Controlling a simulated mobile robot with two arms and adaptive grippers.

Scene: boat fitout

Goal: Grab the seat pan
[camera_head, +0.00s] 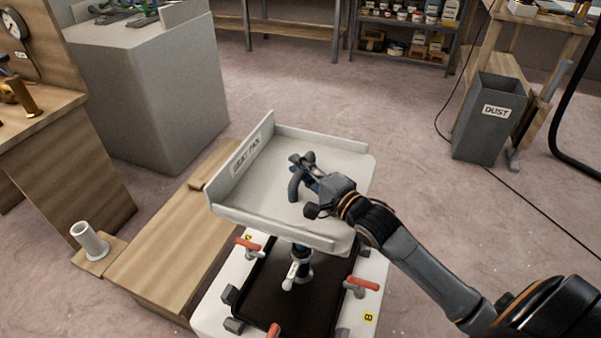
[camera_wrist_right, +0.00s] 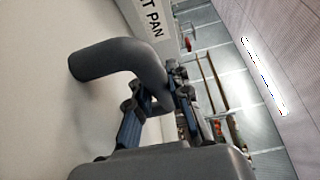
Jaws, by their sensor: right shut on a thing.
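The seat pan (camera_head: 260,182) is a pale grey tray with raised edges and a "SEAT PAN" label on its left wall. It appears above the black-topped fixture, tilted in the head view. A dark curved handle (camera_head: 294,186) rises from its floor. My right gripper (camera_head: 306,163) is shut on this handle; the right wrist view shows the fingers (camera_wrist_right: 160,98) closed around the bent grey handle (camera_wrist_right: 118,58). The pan's underside is hidden. My left gripper is not in view.
The white fixture with red-handled clamps (camera_head: 362,284) and a black mat (camera_head: 312,308) is under the pan. A wooden bench (camera_head: 165,255) lies left, with a white tube (camera_head: 90,240) beside it. A grey dust bin (camera_head: 487,130) stands right. Open floor lies behind and right.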

